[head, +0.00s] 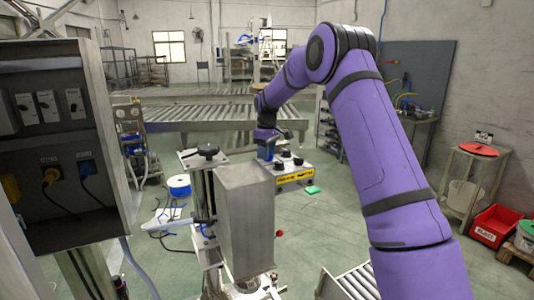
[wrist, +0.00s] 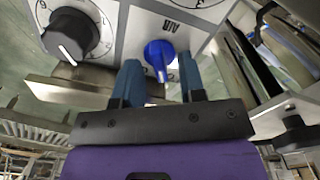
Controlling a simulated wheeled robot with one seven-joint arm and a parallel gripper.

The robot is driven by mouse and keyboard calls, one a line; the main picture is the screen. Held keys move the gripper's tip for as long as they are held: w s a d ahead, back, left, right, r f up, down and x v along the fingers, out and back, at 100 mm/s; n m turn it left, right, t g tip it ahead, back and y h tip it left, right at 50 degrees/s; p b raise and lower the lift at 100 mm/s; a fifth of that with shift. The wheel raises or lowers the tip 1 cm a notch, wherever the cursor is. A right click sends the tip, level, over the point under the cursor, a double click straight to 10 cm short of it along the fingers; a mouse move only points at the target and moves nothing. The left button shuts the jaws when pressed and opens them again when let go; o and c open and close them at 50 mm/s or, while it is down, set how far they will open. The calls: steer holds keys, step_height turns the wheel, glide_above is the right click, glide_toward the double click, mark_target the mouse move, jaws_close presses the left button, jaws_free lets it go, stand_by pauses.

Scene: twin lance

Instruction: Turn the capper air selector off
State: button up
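A blue knob (wrist: 159,54) sits on a pale panel face (wrist: 128,22) beside the letters "AIR", which appear upside down in the wrist view. Its white pointer line points toward the bottom of that picture. My gripper (wrist: 160,66) is open, with one blue finger to each side of the knob's lower part. I cannot tell whether either finger touches it. In the head view my gripper (head: 266,152) is at the left end of a small control box (head: 294,172) with black knobs and a yellow label strip. The blue knob is not clear there.
A larger black knob (wrist: 70,36) with a white mark is left of the blue knob. A grey metal column (head: 245,215) stands in front of the control box. An electrical cabinet (head: 55,140) is at left, a roller conveyor (head: 200,112) behind. A red bin (head: 496,226) is far right.

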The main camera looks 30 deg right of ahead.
steer(key=shift+f, duration=0.1)
steer(key=shift+c, duration=0.4)
jaws_close()
steer(key=shift+m, duration=0.3)
steer(key=m, duration=0.5)
steer(key=shift+d+m, duration=0.1)
steer(key=shift+m, duration=0.2)
steer(key=m, duration=0.5)
steer(key=shift+d+m, duration=0.1)
steer(key=shift+m, duration=0.2)
steer(key=shift+o, duration=0.4)
jaws_free()
